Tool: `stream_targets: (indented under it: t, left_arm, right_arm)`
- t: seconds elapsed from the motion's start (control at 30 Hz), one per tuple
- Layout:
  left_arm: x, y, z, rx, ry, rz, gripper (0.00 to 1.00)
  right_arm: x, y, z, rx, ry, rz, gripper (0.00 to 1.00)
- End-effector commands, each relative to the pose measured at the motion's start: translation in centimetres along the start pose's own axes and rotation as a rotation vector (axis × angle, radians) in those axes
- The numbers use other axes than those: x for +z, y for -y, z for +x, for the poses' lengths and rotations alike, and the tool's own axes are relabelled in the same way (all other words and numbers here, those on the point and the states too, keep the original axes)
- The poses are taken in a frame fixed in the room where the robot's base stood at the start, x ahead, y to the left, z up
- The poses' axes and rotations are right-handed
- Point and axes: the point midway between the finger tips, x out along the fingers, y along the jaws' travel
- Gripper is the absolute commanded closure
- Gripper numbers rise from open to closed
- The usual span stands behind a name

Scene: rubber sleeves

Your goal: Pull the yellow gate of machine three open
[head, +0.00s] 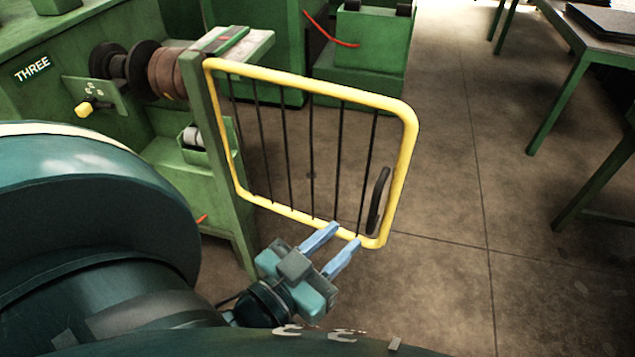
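The yellow gate (411,150) has a tubular frame with thin dark bars and a black handle (378,200) near its free lower right corner. It is hinged on a green post (219,150) of the green machine marked THREE (33,69) and stands out from the machine over the floor. My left gripper (340,243) is at the gate's lower edge, below and left of the handle. Its two blue fingers are spread apart with nothing seen between them. Whether they touch the bottom rail is unclear. My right gripper is not in view.
A yellow-tipped lever (84,108) and rollers (165,74) are on the machine at left. Another green machine (373,40) stands behind the gate. Green-legged tables (560,105) stand at the right. The floor (480,230) between gate and tables is clear.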

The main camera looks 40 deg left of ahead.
Motion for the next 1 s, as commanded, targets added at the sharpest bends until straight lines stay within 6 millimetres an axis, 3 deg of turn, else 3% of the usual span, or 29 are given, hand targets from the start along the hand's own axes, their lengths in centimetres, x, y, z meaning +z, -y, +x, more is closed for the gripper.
stream_targets:
  t: [0.1,0.33,1.0]
  left_arm:
    - [0.2,0.0,-1.8,-0.001,0.005,-0.002,0.71]
    - [0.0,0.0,-3.5,-0.001,0.001,0.0,0.71]
    - [0.1,0.1,-3.7,-0.002,0.005,0.0,0.71]
  right_arm:
    - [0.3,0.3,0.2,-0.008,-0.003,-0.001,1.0]
    - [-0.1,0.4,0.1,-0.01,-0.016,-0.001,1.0]
    - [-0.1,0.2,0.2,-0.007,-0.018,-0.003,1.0]
